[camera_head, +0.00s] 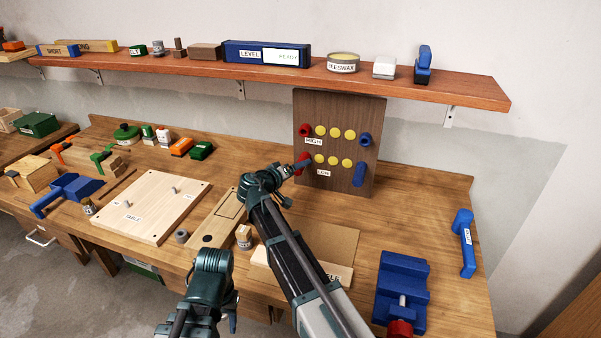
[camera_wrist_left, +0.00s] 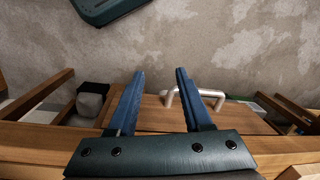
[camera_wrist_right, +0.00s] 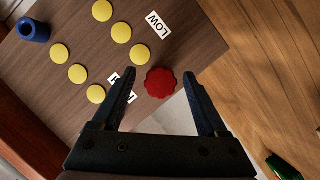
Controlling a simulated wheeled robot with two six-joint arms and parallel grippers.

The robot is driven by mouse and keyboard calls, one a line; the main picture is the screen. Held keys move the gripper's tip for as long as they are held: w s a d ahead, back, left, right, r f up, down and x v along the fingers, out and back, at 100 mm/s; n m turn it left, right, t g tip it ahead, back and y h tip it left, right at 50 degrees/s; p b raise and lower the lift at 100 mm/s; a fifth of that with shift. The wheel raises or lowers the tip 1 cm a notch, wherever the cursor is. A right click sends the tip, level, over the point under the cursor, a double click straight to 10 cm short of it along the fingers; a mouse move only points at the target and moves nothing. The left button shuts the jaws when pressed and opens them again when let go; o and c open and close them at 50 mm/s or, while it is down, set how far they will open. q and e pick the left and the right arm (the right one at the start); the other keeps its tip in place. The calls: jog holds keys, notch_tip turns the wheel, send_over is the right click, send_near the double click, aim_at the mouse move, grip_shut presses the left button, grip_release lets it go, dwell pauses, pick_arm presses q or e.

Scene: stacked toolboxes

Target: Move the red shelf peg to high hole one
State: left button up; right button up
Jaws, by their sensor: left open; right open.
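The upright brown board (camera_head: 338,185) carries a red peg (camera_head: 301,160) at the left end of its low row, partly hidden by my right gripper (camera_head: 303,166). In the right wrist view the scalloped red peg (camera_wrist_right: 161,82) lies between the spread fingertips of my right gripper (camera_wrist_right: 158,74), with space on both sides. A second red piece (camera_head: 305,130) sits at the left end of the high row, near the HIGH label (camera_head: 313,141). My left gripper (camera_wrist_left: 160,72) is open and empty, above the floor in front of the bench.
Yellow discs (camera_head: 335,132) fill both rows between the red and blue pieces. Blue pieces sit at the right ends, high (camera_head: 365,139) and low (camera_head: 358,175). A blue vise (camera_head: 402,280) stands front right. A wooden shelf (camera_head: 470,93) overhangs the board.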

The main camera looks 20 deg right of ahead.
jog(key=shift+w+d+f, duration=0.1)
jog(key=shift+w+d, duration=0.1)
jog(key=shift+w, duration=0.05)
grip_shut()
dwell(0.6)
